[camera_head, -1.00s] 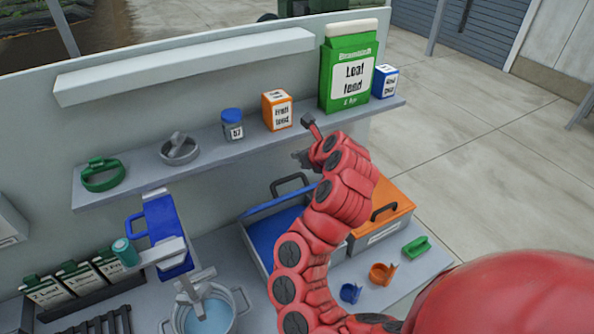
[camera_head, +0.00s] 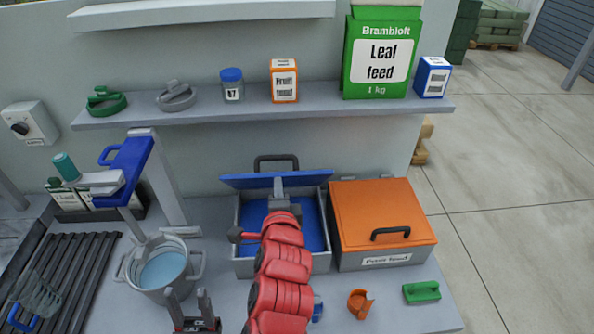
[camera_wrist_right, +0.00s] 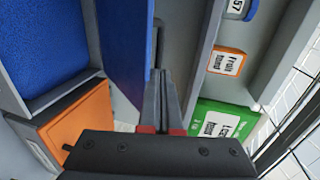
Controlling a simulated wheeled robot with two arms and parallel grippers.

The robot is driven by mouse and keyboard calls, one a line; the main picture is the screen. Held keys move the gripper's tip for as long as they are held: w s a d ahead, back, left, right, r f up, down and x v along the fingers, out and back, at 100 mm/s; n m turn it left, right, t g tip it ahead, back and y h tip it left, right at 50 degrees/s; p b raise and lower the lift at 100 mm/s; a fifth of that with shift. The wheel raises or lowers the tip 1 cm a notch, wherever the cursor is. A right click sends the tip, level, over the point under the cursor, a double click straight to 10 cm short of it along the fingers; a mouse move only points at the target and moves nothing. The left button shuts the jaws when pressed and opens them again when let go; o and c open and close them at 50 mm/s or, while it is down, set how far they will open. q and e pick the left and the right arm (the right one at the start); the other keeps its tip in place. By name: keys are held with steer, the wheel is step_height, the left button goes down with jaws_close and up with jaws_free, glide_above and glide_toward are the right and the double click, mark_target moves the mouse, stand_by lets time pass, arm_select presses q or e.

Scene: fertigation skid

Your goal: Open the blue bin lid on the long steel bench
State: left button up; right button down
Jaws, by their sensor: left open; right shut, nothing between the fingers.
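The blue bin (camera_head: 285,268) stands on the long steel bench, with its blue inside showing. Its blue lid (camera_head: 240,182) is raised at the back edge, its dark handle (camera_head: 276,158) facing the wall. The lid is also in the right wrist view (camera_wrist_right: 122,45), with the blue inside to its left. My right gripper (camera_head: 277,185) is shut and empty, close against the raised lid. In the wrist view its fingers (camera_wrist_right: 160,95) lie beside the lid; I cannot tell whether they touch it. My left gripper (camera_head: 189,298) is open and empty, low in front of the bucket.
An orange-lidded bin (camera_head: 382,215) stands right of the blue bin. A shelf (camera_head: 210,115) with jars and boxes runs above. A bucket of water (camera_head: 160,275) stands left.

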mark_target(275, 158)
steer(key=p+x, duration=0.1)
steer(key=x, duration=0.3)
steer(key=p+x, duration=0.2)
steer(key=x, duration=0.3)
steer(key=shift+w+a+r, duration=0.1)
steer(key=shift+a, duration=0.15)
steer(key=shift+w, duration=0.4)
steer(key=shift+f, duration=0.25)
steer(key=shift+w+r, duration=0.1)
steer(key=shift+w, duration=0.15)
steer(key=w+r+g+b, duration=0.3)
steer(key=w+b, duration=0.3)
steer(key=shift+w+r, duration=0.3)
steer(key=shift+w, duration=0.05)
steer(key=shift+d+b, duration=0.15)
steer(key=shift+b, duration=0.15)
